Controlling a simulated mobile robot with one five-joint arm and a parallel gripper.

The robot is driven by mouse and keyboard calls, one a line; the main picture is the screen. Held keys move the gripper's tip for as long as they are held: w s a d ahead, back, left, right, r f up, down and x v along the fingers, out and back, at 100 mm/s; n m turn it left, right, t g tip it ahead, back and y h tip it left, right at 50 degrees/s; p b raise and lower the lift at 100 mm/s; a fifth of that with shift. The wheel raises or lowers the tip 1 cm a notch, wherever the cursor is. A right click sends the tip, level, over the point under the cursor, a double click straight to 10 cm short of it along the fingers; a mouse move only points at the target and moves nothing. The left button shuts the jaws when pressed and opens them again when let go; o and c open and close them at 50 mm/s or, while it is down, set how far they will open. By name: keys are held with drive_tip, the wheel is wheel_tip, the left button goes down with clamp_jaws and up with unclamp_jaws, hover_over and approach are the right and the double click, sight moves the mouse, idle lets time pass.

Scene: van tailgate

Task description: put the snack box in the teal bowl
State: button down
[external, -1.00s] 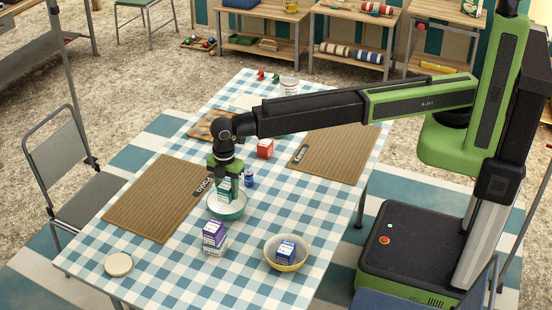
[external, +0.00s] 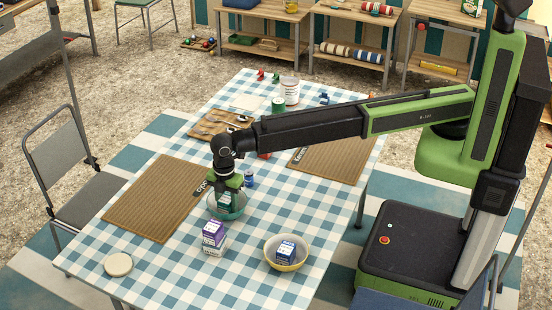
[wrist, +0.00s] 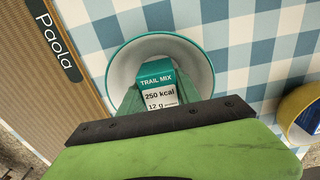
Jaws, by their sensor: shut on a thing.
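The snack box (wrist: 157,82), teal and white with "TRAIL MIX" on it, is between the fingers of my gripper (wrist: 157,100) in the wrist view. My gripper is shut on it. The teal bowl (wrist: 122,65), white inside with a teal rim, lies around and below the box in this view. In the external view my gripper (external: 225,196) points down at the teal bowl (external: 238,213), and the box (external: 224,202) sits low within the rim. Whether the box touches the bowl's floor is hidden.
A purple and white carton (external: 213,238) stands just in front of the bowl. A yellow bowl (external: 301,263) with a blue box (external: 286,251) is to the right. A small blue bottle (external: 249,179) stands behind. A brown placemat (external: 150,205) lies to the left.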

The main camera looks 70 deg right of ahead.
sight(227, 198)
drive_tip(key=shift+f, duration=0.25)
drive_tip(key=c, duration=0.9)
unclamp_jaws()
drive_tip(key=shift+r, duration=0.1)
drive_tip(key=shift+o, duration=0.2)
drive_tip(key=shift+r, duration=0.1)
wheel_tip(227, 198, up, 13)
drive_tip(key=p, duration=1.3)
drive_tip(key=shift+f, duration=0.2)
